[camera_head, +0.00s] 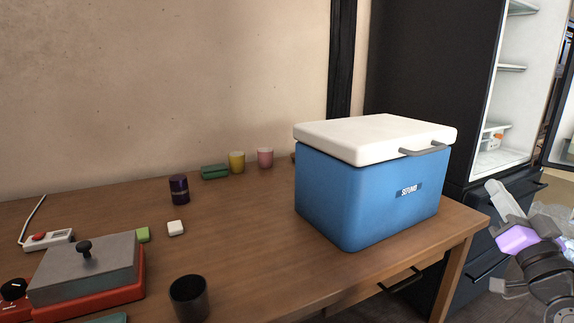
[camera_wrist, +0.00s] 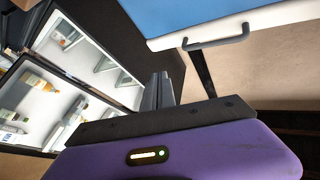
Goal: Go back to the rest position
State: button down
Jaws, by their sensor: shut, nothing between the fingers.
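My gripper (camera_head: 499,192) is at the right of the head view, beside the table's right end and apart from the cooler. In the wrist view its fingers (camera_wrist: 160,82) are together with nothing between them. The blue cooler (camera_head: 370,205) stands upright near the right end of the table, with its white lid (camera_head: 375,137) on top and a grey handle (camera_head: 424,149) at the lid's edge. The wrist view shows part of the cooler (camera_wrist: 190,15) tilted at the top, with the handle (camera_wrist: 216,40) in front of my fingers.
The wooden table (camera_head: 250,250) carries a red-based grey box (camera_head: 90,265), a dark cup (camera_head: 189,298), a purple-black can (camera_head: 179,189), a yellow cup (camera_head: 237,162) and a pink cup (camera_head: 265,158). An open fridge (camera_head: 505,110) stands behind at right.

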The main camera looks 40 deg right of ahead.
jog(key=w+a+f+n+y, duration=0.2)
jog(key=a+f, duration=0.7)
jog(key=a, duration=0.2)
jog(key=w+a+f+n+y, duration=0.1)
jog(key=w+a+f+y, duration=0.15)
jog(key=a+f, duration=0.7)
jog(key=s+a+f+n+y, duration=0.3)
jog(key=s+a+y, duration=0.1)
jog(key=a, duration=0.4)
jog(key=s+a+f+n+y, duration=0.4)
jog(key=a, duration=0.4)
jog(key=s+a+f+n+y, duration=0.3)
jog(key=s+a+y, duration=0.1)
jog(key=a, duration=0.5)
notch_tip(320, 180, up, 29)
jog(key=p, duration=2.9)
jog(key=shift+w+d+r+g, duration=0.15)
jog(key=shift+w+d+g, duration=0.05)
jog(key=shift+w+g, duration=0.2)
